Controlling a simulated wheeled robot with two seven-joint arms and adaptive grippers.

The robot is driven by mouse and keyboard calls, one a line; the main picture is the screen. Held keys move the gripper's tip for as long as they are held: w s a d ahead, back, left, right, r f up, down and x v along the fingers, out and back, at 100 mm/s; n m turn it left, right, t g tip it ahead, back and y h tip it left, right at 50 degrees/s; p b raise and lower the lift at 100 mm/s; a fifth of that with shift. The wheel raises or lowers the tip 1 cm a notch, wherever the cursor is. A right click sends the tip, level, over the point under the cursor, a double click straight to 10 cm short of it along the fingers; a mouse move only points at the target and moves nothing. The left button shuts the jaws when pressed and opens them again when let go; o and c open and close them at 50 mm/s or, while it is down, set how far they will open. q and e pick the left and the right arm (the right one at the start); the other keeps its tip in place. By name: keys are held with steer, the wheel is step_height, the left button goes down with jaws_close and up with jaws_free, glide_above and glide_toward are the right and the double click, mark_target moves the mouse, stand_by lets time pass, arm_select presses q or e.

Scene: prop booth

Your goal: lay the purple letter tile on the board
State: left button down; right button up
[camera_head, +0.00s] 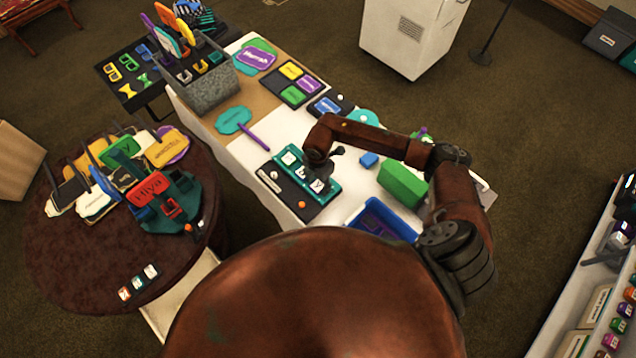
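The board (328,194) looks like a teal strip on a black mat on the white table. Several white tiles with dark letters lie along it. My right gripper (319,174) is low over the board's middle, pointing down, and covers part of it. Its fingertips are too small and dark to show whether they are open or shut, or whether they hold anything. I cannot pick out the purple letter tile for sure. My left gripper is not in view.
A purple-handled teal paddle sign (234,120) lies behind. A round table (70,262) at left holds signs and small letter tiles (138,282).

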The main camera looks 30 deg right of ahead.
mark_target(318, 185)
steer(key=shift+o, duration=0.2)
steer(key=shift+r, duration=0.1)
step_height(318, 185, up, 12)
stand_by(0.5)
steer(key=shift+r, duration=0.1)
